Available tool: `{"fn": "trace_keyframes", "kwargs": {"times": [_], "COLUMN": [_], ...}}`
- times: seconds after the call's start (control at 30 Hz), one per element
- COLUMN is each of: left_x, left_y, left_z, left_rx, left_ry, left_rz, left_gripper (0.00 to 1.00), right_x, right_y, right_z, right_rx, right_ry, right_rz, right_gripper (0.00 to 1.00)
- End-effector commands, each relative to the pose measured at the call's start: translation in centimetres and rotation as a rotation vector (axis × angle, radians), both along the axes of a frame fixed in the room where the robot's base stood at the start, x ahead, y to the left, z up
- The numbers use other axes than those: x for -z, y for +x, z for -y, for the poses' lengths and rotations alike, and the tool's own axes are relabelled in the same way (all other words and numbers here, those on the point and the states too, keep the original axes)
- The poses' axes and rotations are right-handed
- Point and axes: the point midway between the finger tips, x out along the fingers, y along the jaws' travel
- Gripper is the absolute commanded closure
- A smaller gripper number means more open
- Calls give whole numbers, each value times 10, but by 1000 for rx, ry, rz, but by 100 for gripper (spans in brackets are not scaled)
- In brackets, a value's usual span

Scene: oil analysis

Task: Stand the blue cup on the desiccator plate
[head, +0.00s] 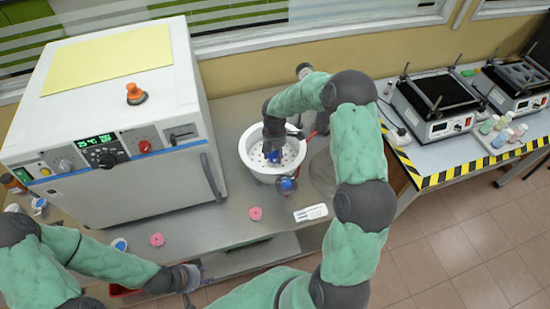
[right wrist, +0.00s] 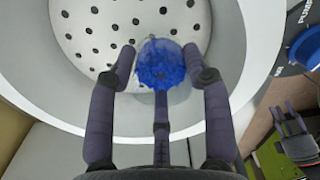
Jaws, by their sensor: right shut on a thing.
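The blue cup (right wrist: 165,65) is clear-walled with blue granular-looking contents. My right gripper (right wrist: 163,72) is shut on it, fingers on either side. In the head view the blue cup (head: 273,156) shows below my right gripper (head: 272,142), inside the white desiccator bowl (head: 248,160). The white perforated desiccator plate (right wrist: 90,30) lies behind the cup in the wrist view. I cannot tell whether the cup touches the plate. My left gripper (head: 188,283) is empty, with fingers apart, low at the bench front; it also shows in the right wrist view (right wrist: 284,113).
A white oven (head: 130,120) stands left on the bench. A second round blue item (head: 288,185) is in front of the bowl. Pink pieces (head: 255,213) and a white label-like item (head: 311,212) lie nearby. Hotplate devices (head: 435,105) stand on the right table.

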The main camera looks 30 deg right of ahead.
Motion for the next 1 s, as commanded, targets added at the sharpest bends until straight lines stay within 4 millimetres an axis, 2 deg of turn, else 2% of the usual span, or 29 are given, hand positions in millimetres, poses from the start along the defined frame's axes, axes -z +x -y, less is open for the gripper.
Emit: {"fn": "trace_keyframes", "kwargs": {"times": [0.23, 0.47, 0.87, 0.9, 0.97, 1.0], "left_x": [1, 2, 5, 5, 4, 4], "left_y": [0, 0, 0, 0, 0, 0], "left_z": [0, 0, 0, 0, 0, 0], "left_rx": [0, 0, 0, 0, 0, 0], "left_ry": [0, 0, 0, 0, 0, 0], "left_rz": [0, 0, 0, 0, 0, 0], "left_gripper": [60, 60, 60, 60, 60, 60], "right_x": [12, 40, 44, 44, 44, 44], "right_y": [7, 6, 7, 7, 7, 7], "right_z": [7, 6, 6, 6, 6, 6], "right_rx": [3, 1, 1, 1, 1, 1], "right_ry": [0, 0, -1, 0, 0, 0], "right_rz": [0, -1, 1, 1, 0, 0], "right_gripper": [84, 84, 84, 42, 27, 27]}}
